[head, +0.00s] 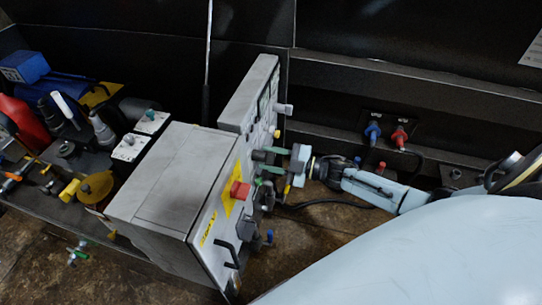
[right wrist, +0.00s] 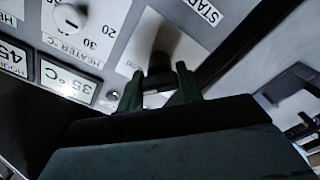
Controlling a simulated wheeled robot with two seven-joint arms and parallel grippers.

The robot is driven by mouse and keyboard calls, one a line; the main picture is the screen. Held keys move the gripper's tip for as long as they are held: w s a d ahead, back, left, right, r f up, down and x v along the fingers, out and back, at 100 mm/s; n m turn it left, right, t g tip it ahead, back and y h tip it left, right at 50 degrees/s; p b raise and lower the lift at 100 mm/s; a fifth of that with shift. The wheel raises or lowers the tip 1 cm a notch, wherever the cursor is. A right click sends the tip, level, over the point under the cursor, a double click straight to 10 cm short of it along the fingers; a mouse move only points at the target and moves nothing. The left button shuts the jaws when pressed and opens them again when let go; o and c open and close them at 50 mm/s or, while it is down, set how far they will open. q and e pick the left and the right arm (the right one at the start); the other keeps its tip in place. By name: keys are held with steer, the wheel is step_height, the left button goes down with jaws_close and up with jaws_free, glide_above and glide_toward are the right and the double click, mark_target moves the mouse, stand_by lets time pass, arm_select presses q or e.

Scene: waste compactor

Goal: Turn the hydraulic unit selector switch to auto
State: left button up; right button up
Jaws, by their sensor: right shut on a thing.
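The grey control panel (head: 249,93) stands upright behind a large grey box and is seen at a steep angle. My right gripper (head: 260,162) reaches to the panel from the right, its dark green fingers at the panel face. In the right wrist view, my right gripper (right wrist: 158,88) is shut on a dark switch knob (right wrist: 158,62) on a light plate, with one finger on each side. The knob's position marks and name are hidden or unreadable. My left gripper is not in view.
A red emergency button (head: 240,190) on a yellow plate sits on the grey box (head: 165,185), near my right gripper. Blue (head: 373,132) and red (head: 399,137) fittings are on the dark wall at right. A white heater dial (right wrist: 70,17) and a lit display (right wrist: 68,82) are beside the knob.

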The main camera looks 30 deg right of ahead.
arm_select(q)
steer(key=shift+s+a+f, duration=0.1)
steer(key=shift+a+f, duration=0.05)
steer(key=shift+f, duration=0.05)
arm_select(e)
steer(key=shift+m, duration=0.3)
steer(key=o, duration=1)
steer(key=shift+s, duration=0.1)
steer(key=shift+s+d, duration=0.15)
steer(key=shift+d, duration=0.1)
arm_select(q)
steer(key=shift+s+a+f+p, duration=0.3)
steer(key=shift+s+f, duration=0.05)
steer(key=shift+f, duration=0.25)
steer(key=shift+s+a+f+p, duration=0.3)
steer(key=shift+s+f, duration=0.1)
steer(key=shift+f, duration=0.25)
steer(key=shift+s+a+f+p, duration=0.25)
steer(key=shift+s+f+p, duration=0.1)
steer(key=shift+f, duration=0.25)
arm_select(e)
steer(key=shift+v, duration=6.4)
steer(key=shift+a, duration=0.1)
